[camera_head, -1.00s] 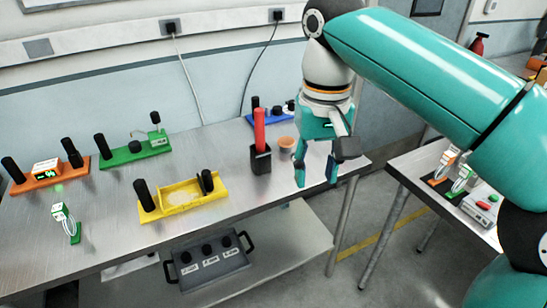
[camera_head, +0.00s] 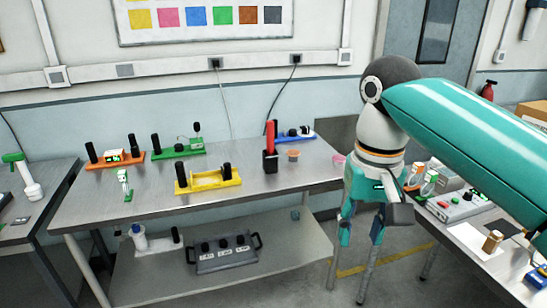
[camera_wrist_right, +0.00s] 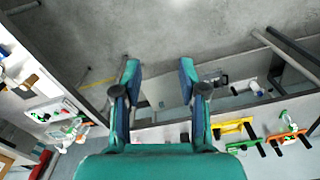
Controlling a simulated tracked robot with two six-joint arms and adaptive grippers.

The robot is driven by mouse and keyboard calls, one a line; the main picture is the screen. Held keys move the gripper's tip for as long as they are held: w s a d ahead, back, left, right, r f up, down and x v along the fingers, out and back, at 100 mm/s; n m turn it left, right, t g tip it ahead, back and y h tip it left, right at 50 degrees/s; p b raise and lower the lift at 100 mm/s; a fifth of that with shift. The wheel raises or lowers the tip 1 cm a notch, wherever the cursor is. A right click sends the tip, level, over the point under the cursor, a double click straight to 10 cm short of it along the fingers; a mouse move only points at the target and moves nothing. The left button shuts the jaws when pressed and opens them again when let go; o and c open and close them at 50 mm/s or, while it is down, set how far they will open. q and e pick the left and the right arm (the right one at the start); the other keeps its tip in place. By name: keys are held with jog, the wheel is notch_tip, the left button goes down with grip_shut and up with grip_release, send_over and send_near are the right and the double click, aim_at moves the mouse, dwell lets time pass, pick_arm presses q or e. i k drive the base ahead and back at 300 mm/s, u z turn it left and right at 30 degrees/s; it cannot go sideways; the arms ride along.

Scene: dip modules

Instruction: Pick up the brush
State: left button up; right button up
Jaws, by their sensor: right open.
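A red upright handle, which looks like the brush (camera_head: 270,135), stands in a black holder (camera_head: 270,161) near the right end of the metal table (camera_head: 120,225). Its lower part is hidden in the holder. My right gripper (camera_head: 360,238) hangs with its fingers down past the table's right end, right of the holder and apart from it. In the right wrist view my right gripper (camera_wrist_right: 159,68) is open, with nothing between its fingers. I cannot make out the brush in that view. My left gripper is not in view.
Yellow (camera_head: 209,181), green (camera_head: 178,150), orange (camera_head: 113,160) and blue (camera_head: 296,135) modules stand on the table. A small brown cup (camera_head: 293,155) is beside the holder. Another table with devices (camera_head: 460,207) stands at the right. A grey box (camera_head: 222,255) sits on the lower shelf.

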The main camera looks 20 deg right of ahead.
aim_at(269, 124)
jog(key=z, duration=1.25)
jog(key=i, duration=2.55)
jog(key=u, duration=2.9)
jog(key=i, duration=0.5)
jog(key=u, duration=0.05)
